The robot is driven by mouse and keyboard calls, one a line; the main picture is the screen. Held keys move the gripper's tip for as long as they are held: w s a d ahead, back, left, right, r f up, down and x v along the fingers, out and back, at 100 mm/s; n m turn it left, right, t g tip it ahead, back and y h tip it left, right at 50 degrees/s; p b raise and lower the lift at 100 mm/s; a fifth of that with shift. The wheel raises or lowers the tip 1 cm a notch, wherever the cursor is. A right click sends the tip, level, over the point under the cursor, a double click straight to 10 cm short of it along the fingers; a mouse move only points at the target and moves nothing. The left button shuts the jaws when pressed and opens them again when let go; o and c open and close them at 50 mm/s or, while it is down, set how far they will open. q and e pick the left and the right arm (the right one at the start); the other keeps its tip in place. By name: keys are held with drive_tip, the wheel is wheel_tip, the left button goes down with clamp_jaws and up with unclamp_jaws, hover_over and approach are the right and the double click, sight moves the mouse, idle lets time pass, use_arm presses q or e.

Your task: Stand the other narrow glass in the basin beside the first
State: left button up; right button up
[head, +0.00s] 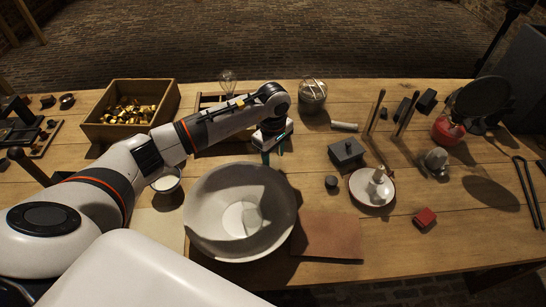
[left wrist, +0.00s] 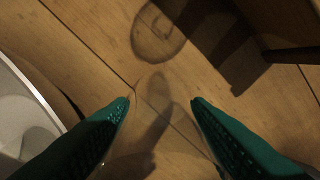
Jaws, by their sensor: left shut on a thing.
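The wide pale basin (head: 203,228) stands at the front middle of the table, and its rim also shows at the left of the left wrist view (left wrist: 22,92). A pale, see-through narrow glass (head: 252,217) is inside it; whether it is upright or tilted is hard to tell. My left gripper (head: 271,154) is just behind the basin's far rim, pointing down. Its green fingers (left wrist: 160,103) are shut on a clear narrow glass (left wrist: 165,140), seen only as faint outlines between them. In the head view this held glass is mostly hidden. My right gripper is not in view.
A wooden box of brass parts (head: 108,130) is at the back left. A small white-filled bowl (head: 166,181) is left of the basin. A reddish-brown mat (head: 330,238) lies to its right, with a dark lidded box (head: 346,151) and white saucer (head: 357,187) beyond.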

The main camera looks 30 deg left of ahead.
use_arm(q)
drive_tip(key=shift+f, duration=1.1)
drive_tip(key=shift+f, duration=0.2)
drive_tip(key=o, duration=0.8)
drive_tip(key=shift+r, duration=0.1)
